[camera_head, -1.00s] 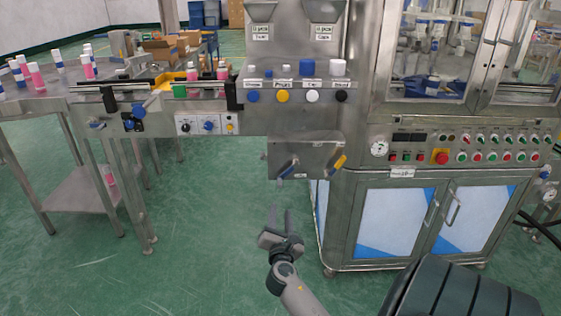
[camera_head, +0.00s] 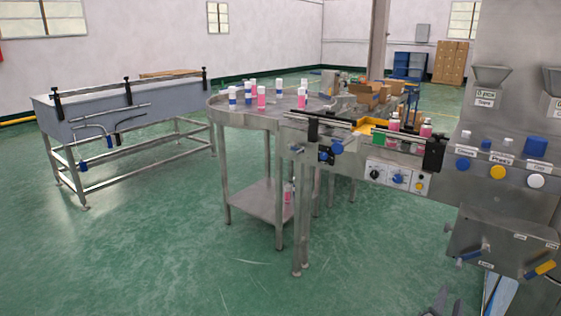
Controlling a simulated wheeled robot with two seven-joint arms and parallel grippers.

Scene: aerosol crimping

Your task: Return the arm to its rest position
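My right gripper (camera_head: 447,304) shows only by its fingertips at the bottom edge, right of centre. The two tips stand apart with nothing visible between them. The rest of that arm is cut off by the frame. The gripper is in front of and below the steel box (camera_head: 503,240) with the blue and yellow handles, apart from it in the picture. My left gripper is not in view.
A round steel table (camera_head: 234,113) with pink and white bottles stands at centre, joined to a conveyor (camera_head: 365,143). The crimping machine panel (camera_head: 515,195) fills the right. A grey water-bath tank (camera_head: 75,120) is at left. Green floor (camera_head: 140,240) is clear at lower left.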

